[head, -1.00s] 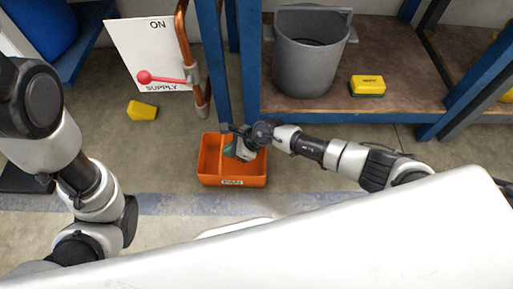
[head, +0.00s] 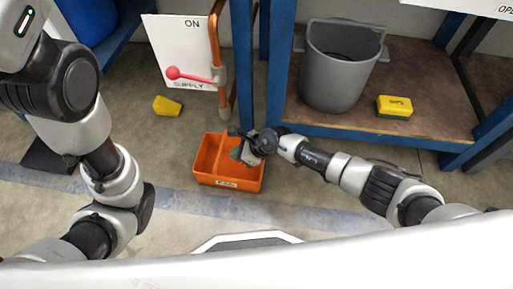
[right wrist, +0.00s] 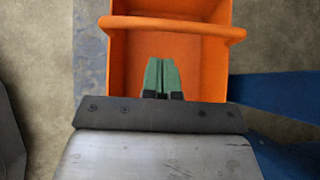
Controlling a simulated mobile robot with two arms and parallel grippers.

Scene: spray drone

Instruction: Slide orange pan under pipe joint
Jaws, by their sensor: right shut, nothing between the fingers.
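The orange pan (head: 205,177) stands on the floor, with a crossbar over it and a label on its front wall. Behind it, the copper pipe (head: 213,40) comes down beside the supply sign, with a joint (head: 218,76) partway down. The pan is in front of the pipe's lower end. My right gripper (head: 237,154) reaches into the pan's right part; its green fingertips (right wrist: 162,75) are shut with nothing between them. In the right wrist view the pan (right wrist: 215,65) surrounds the fingers, and its bar lies ahead of them.
A blue shelf post (head: 245,70) stands just behind the pan. The shelf (head: 345,110) holds a grey bucket (head: 340,65) and a yellow sponge (head: 394,107). A yellow block (head: 167,105) lies on the floor at the left.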

